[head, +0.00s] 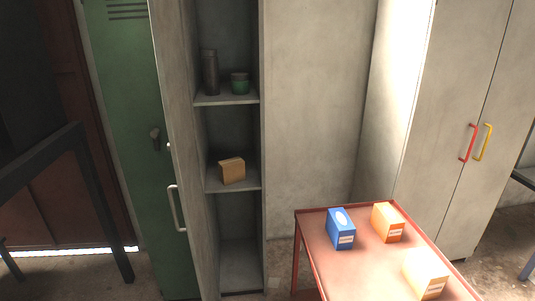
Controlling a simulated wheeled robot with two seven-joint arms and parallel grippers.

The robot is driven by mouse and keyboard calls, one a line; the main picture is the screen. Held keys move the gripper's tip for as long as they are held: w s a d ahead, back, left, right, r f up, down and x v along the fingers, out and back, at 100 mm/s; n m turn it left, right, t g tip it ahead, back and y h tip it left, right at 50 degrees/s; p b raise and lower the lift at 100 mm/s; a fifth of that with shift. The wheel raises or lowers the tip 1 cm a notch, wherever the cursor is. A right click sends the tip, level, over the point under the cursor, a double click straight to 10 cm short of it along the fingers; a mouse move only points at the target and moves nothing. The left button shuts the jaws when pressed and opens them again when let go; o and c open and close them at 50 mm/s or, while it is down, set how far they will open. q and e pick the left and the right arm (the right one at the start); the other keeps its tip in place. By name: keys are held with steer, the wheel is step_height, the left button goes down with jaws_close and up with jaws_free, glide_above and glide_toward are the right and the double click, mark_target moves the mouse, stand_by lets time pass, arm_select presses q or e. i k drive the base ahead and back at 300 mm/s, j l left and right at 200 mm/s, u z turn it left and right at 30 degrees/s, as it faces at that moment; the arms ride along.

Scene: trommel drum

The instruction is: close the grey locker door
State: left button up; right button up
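The grey locker (262,150) stands open in the head view, a little left of the middle. Its grey door (188,130) is swung out towards me on the locker's left side and is seen at a steep angle. A metal bar handle (175,208) is at the door's left edge. The shelves inside are in plain view. Neither of my grippers is in view.
A green locker (125,100) stands to the left. A red-framed table (310,243) with blue, orange and pale orange boxes stands at front right. A grey cabinet (440,110) with red and yellow handles is behind it. Shelves hold a dark cylinder (210,72), a green pot (239,84) and a tan box (232,171).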

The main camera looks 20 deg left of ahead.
mark_target(165, 18)
steer(key=j+u, duration=0.15)
steer(key=j, duration=0.4)
steer(key=i+j+u, duration=0.1)
steer(key=j, duration=0.4)
steer(key=i+j+u, duration=0.15)
steer(key=j, duration=0.4)
steer(key=i+j+u, duration=0.1)
steer(key=j, duration=0.4)
